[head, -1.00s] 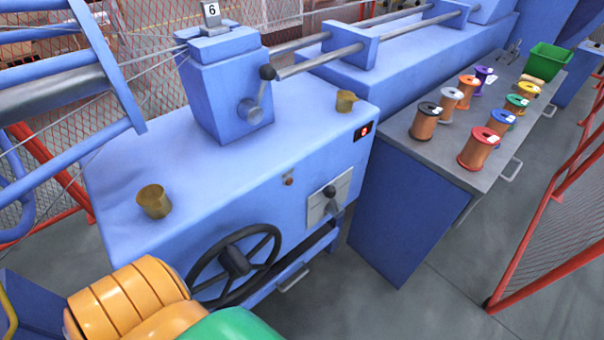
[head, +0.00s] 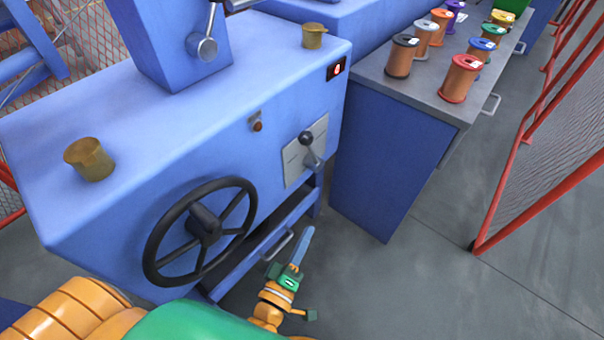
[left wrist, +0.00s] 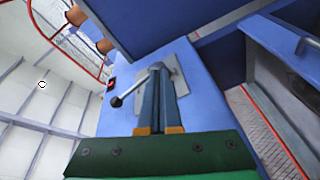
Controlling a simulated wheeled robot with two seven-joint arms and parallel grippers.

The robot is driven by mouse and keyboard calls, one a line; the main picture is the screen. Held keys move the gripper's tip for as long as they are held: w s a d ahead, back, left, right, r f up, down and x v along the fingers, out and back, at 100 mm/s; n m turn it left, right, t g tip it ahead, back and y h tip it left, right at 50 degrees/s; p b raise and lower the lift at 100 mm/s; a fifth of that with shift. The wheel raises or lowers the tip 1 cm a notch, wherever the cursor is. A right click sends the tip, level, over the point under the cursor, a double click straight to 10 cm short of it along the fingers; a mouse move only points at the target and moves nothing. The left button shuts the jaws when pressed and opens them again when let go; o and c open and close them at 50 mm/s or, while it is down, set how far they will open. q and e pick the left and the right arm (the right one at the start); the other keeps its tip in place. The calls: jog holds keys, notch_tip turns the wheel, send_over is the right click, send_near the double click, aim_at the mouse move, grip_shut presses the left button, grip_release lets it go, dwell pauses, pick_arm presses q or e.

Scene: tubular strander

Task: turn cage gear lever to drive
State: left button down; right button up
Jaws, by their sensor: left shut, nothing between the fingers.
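The gear lever has a black knob (head: 306,138) and a grey arm. It sits on a light metal plate (head: 293,163) on the front of the blue machine, right of the handwheel. My left gripper (head: 308,231) is below the plate, pointing up, with its blue fingers shut and empty. In the left wrist view, the shut fingers (left wrist: 160,72) overlap the plate (left wrist: 181,70). The lever's knob (left wrist: 117,102) shows left of them; the fingers hide part of the lever's base, and contact cannot be told. My right gripper is not in view.
The black handwheel (head: 203,226) is left of the plate. A second lever (head: 207,45) is on the upper post. A drawer handle (head: 278,245) is near my left gripper. A grey-topped cabinet (head: 400,100) with several spools is at right, with red fencing (head: 500,190) beyond open floor.

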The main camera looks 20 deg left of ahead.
pick_arm(q)
jog(key=a+r+n+t+y+b, duration=0.2)
jog(key=a+r+n+y, duration=0.2)
jog(key=r+n+y, duration=0.5)
jog(key=w+r+n+h+p, duration=0.1)
jog(key=w+r+n+h, duration=0.1)
jog(key=w, duration=0.9)
jog(key=shift+w+a+r, duration=0.15)
jog(key=shift+a+r, duration=0.15)
jog(key=shift+a, duration=0.15)
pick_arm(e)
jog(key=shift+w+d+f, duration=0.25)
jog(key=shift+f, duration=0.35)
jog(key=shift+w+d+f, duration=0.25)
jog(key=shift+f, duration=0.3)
